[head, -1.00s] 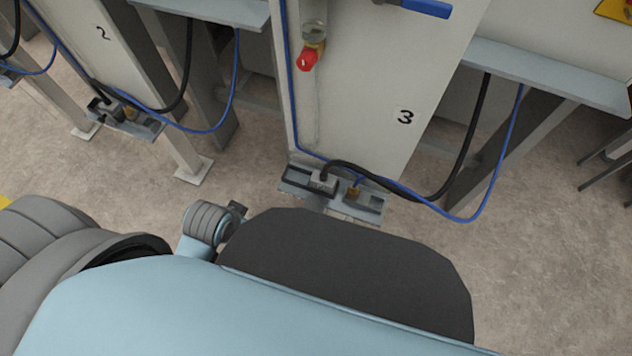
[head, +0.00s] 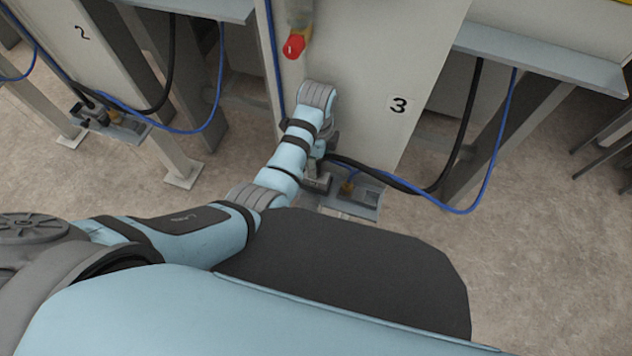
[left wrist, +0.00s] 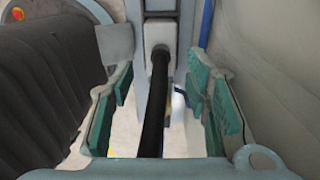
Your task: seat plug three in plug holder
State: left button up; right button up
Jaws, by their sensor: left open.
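Plug three, a grey block (head: 318,182) with a thick black cable, is at the left part of the grey plug holder (head: 372,212) at the foot of panel 3. My left gripper (head: 314,163) is low in front of the panel, above the plug and partly covering it. In the left wrist view my left gripper (left wrist: 163,98) is open, its teal pads on either side of the black cable (left wrist: 154,110) and apart from it. The grey plug (left wrist: 160,30) is there beyond the fingertips. How deep the plug sits is hidden. My right gripper is out of view.
A blue cable (head: 488,190) with a brass-coloured fitting (head: 348,187) runs to the holder beside the plug. A red knob (head: 293,46) sticks out above on panel 3 (head: 365,70). Station 2 stands at left with a similar holder (head: 115,125).

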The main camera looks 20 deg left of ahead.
aim_at(317, 180)
pick_arm(q)
notch_tip(317, 180, down, 8)
jog(key=b, duration=0.3)
jog(key=shift+r, duration=0.15)
jog(key=shift+r, duration=0.1)
jog(key=shift+c, duration=0.2)
grip_shut()
